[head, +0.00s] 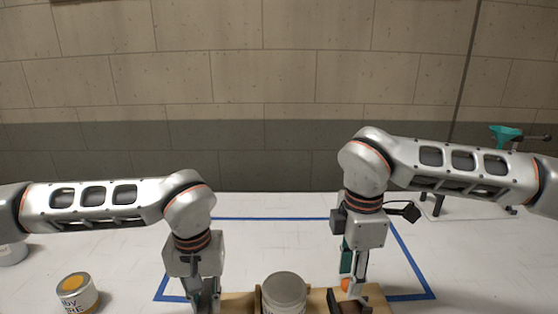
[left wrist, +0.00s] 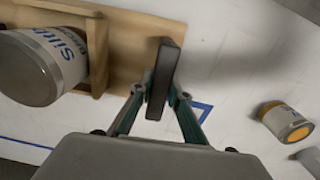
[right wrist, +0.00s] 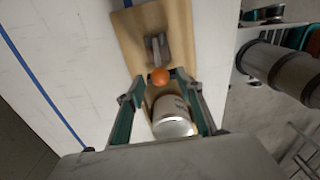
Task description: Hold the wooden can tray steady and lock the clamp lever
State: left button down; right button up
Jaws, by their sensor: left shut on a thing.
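The wooden can tray (head: 238,304) stands at the front of the white table, with a pale, labelled can (head: 284,292) upright in it. My left gripper (head: 207,298) is at the tray's left end; in the left wrist view its teal fingers (left wrist: 160,95) are closed on a dark upright handle (left wrist: 170,62) there. The clamp lever's orange knob (right wrist: 160,76) shows in the right wrist view, between the grey clamp bracket (right wrist: 157,48) and the can (right wrist: 172,118). My right gripper (right wrist: 162,82) is open, fingers either side of the knob. Contact with the knob cannot be told.
A can with an orange lid spot (head: 76,293) stands left of the tray, and another pale can (head: 12,252) is at the far left edge. Blue tape (head: 275,219) outlines an area on the table. A teal-topped device (head: 505,135) stands at the back right.

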jog(key=shift+f, duration=1.8)
grip_shut()
jog(key=shift+d+r, duration=0.1)
jog(key=shift+d, duration=0.05)
